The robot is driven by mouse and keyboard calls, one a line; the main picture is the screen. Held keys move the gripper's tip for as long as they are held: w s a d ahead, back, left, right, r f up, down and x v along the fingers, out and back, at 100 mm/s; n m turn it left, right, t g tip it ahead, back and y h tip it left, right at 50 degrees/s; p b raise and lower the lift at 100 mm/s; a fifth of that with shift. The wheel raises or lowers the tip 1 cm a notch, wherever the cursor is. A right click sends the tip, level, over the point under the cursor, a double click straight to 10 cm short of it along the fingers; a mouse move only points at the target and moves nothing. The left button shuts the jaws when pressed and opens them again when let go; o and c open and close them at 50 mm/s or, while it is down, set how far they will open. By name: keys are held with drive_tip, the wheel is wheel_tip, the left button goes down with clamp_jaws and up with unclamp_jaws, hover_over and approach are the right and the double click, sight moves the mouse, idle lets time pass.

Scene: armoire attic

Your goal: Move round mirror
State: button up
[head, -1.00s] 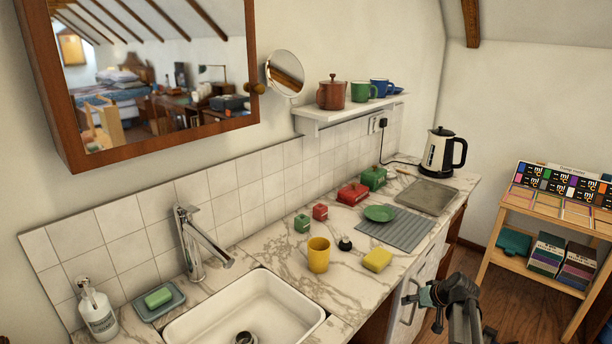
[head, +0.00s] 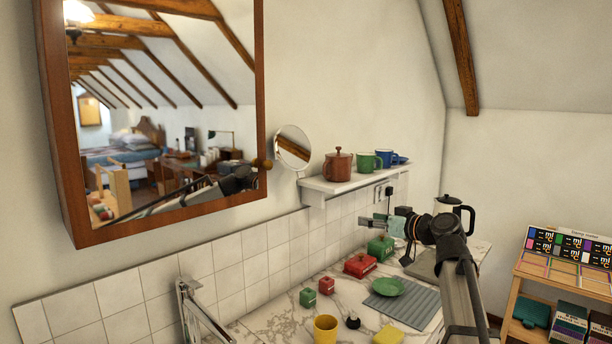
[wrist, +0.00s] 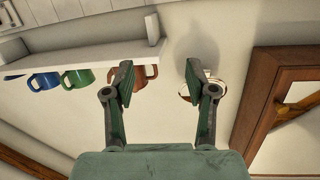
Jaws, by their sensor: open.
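The small round mirror (head: 293,147) is on the wall in the head view, just right of the mirrored cabinet's edge and left of the shelf. My gripper (head: 378,222) is raised over the counter, right of and lower than the mirror in the picture, its fingers pointing left. In the wrist view my gripper (wrist: 158,76) is open with nothing between the fingers. The round mirror (wrist: 217,88) shows there behind the right finger, which hides part of it. The fingers look apart from it.
A wooden-framed mirrored cabinet (head: 259,80) hangs left of the round mirror. A white shelf (head: 330,186) holds a brown pot (head: 338,166), a green mug (head: 364,162) and a blue mug (head: 384,158). A faucet (head: 195,300), kettle (head: 450,207) and several small items stand below.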

sight(302, 176)
drive_tip(key=s+a+r+n+y, duration=0.25)
drive_tip(key=a+r, duration=0.45)
drive_tip(key=r, duration=0.4)
drive_tip(key=p+x, duration=0.1)
drive_tip(key=x, duration=0.4)
drive_tip(key=p+x, duration=0.1)
drive_tip(key=x, duration=0.5)
drive_tip(key=p+x, duration=0.2)
drive_tip(key=x, duration=0.4)
drive_tip(key=shift+s+a+f, duration=0.25)
drive_tip(key=shift+s+a, duration=0.1)
drive_tip(key=shift+a, duration=0.05)
clamp_jaws()
